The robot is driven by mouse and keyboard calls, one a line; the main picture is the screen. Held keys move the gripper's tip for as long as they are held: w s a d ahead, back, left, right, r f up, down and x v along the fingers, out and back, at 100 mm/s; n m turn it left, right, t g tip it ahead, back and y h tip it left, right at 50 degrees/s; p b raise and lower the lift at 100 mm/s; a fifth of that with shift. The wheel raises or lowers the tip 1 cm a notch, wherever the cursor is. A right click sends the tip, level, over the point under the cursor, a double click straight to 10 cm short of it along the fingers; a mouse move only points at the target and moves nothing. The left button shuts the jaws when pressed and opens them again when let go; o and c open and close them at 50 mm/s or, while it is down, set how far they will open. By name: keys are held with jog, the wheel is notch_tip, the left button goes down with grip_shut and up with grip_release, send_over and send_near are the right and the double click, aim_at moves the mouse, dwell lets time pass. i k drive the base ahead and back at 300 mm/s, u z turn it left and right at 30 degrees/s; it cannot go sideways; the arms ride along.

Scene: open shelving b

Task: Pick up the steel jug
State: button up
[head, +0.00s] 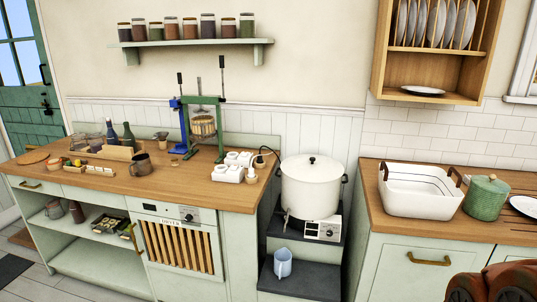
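A dark grey-brown jug (141,164) with a handle stands upright on the wooden worktop at the left, near its front edge; it looks like metal. A light blue jug (283,262) with a handle stands on the low dark step below the big white pot. A small greyish vessel (54,209) sits on the open shelf under the worktop; its material is too small to tell. I cannot tell for sure which of these is the steel jug.
The white pot (311,187) stands on a dark stand between two counters. A green press (205,125), bottles (129,136) and white blocks (228,173) share the left worktop (190,190). A white basin (420,195) and green canister (486,197) stand right.

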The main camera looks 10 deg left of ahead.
aim_at(142, 163)
jog(key=u, duration=0.6)
jog(key=i, duration=1.45)
jog(key=u, duration=1)
